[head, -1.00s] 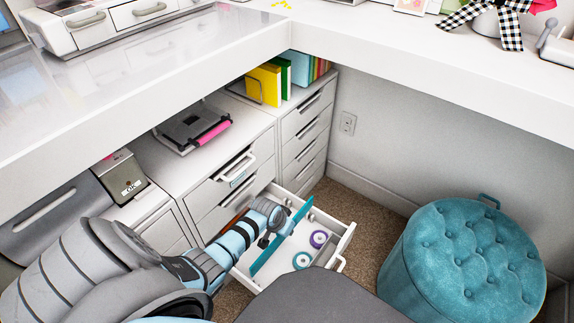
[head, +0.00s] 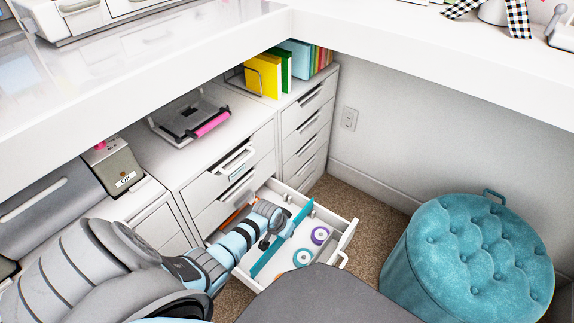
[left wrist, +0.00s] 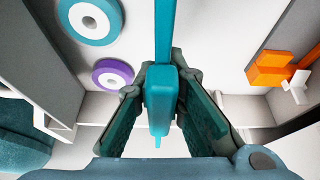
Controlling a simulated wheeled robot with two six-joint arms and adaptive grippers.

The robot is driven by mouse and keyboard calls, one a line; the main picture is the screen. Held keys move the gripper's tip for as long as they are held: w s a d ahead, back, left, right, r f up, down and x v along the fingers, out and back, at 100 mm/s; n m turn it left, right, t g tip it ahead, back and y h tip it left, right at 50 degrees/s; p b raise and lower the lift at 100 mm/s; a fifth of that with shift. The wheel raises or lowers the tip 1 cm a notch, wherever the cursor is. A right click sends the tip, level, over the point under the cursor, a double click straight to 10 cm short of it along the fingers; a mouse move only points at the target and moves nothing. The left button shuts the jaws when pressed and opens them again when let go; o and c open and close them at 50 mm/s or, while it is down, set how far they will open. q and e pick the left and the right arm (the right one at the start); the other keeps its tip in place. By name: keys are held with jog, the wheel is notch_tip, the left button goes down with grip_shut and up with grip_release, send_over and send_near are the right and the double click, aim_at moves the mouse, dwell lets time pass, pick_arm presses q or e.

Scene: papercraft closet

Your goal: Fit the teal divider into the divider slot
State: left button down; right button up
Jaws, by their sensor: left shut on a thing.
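The teal divider (head: 270,258) is a long thin plate standing on edge across the open white drawer (head: 347,236). My left gripper (head: 283,224) is over the drawer. In the left wrist view my left gripper (left wrist: 158,85) is shut on the divider's thick grip block (left wrist: 158,105), and the plate (left wrist: 165,30) runs away from it. I cannot tell whether the divider's lower edge touches the drawer floor or sits in the slot; the slot is not clearly visible. My right gripper is not in view.
A purple tape roll (head: 320,236) and a teal tape roll (head: 302,258) lie in the drawer, right of the divider. Orange items (left wrist: 270,70) lie on its other side. A teal tufted stool (head: 465,250) stands to the right. The white desk (head: 200,60) overhangs the drawers.

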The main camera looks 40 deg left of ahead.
pick_arm(q)
jog(key=shift+p, duration=0.5)
dwell(0.8)
jog(key=shift+f, duration=0.1)
jog(key=shift+f+b, duration=0.55)
jog(key=shift+b, duration=0.05)
jog(key=shift+f+b, duration=1.65)
jog(key=shift+f, duration=0.25)
jog(key=c, duration=1.6)
grip_release()
jog(key=shift+o, duration=0.2)
notch_tip(320, 180, up, 11)
send_over(270, 252)
jog(key=w, duration=0.4)
jog(key=shift+w+a, duration=0.2)
